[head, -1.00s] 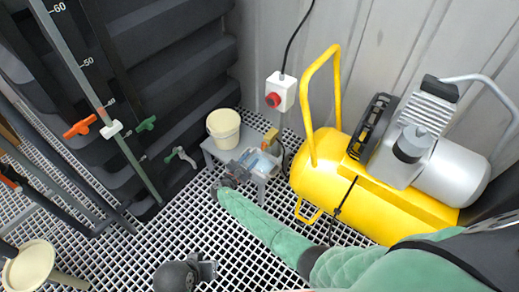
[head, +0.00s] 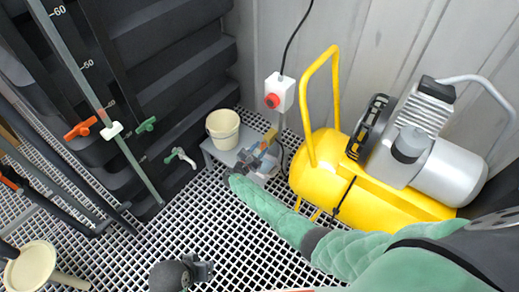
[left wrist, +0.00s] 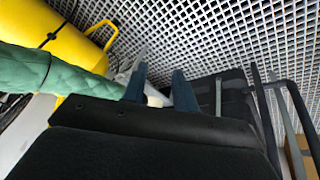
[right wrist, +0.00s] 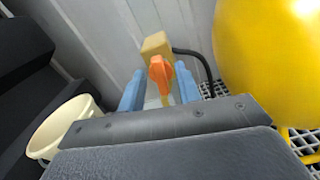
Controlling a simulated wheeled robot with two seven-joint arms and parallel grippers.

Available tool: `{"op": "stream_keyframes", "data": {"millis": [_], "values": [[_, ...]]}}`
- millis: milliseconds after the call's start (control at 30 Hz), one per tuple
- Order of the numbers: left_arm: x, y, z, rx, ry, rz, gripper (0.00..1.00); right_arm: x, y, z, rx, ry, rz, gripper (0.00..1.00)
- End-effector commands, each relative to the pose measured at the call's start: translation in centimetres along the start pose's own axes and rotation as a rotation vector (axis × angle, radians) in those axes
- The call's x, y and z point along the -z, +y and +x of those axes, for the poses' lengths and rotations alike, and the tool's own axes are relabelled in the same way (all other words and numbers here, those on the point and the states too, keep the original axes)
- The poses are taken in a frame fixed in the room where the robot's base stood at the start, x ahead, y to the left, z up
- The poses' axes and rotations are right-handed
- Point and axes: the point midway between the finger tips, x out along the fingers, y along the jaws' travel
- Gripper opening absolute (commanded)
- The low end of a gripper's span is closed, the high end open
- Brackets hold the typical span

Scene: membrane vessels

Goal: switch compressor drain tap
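The drain tap has an orange lever (right wrist: 160,72) on a yellow body (right wrist: 156,46), seen in the right wrist view. A small yellow part of it (head: 270,134) shows in the head view, left of the yellow compressor tank (head: 375,203). My right gripper (right wrist: 159,88) is open, its two blue fingers on either side of the orange lever with gaps visible; contact cannot be told. It also shows in the head view (head: 263,147), over the low grey stand. My left gripper (left wrist: 160,80) is open, its dark blue fingers apart, away from the tap.
A cream bucket (head: 223,129) stands on the grey stand (head: 220,155), left of my right gripper. A white box with a red button (head: 279,93) hangs on the wall, with a black cable. Open grating floor (head: 130,250) lies in front.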

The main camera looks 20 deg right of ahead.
Motion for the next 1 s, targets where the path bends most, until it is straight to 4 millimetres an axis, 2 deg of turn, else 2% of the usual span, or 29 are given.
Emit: {"op": "stream_keyframes", "data": {"millis": [100,267,567,767,900,1000], "values": [[0.0,0.0,0.0,0.0,0.0,0.0,0.29,0.0,0.0,0.0,0.0,0.0,0.0,0.32],[0.0,0.0,0.0,0.0,0.001,0.0,0.29,0.0,0.0,0.0,0.0,0.0,0.0,0.0],[0.1,0.0,0.3,-0.002,0.01,0.0,0.29,0.1,-0.1,0.0,0.0,0.0,0.016,0.0],[0.2,0.5,1.7,-0.018,0.036,0.002,0.29,0.3,-0.1,0.0,0.0,0.0,0.082,0.0],[0.3,1.7,3.8,-0.05,0.072,0.011,0.29,0.4,-0.2,0.0,0.0,-0.001,0.158,0.0],[-0.4,1.1,7.2,-0.045,0.096,0.005,0.29,0.5,-0.2,0.0,0.0,0.0,0.224,0.0]]}}
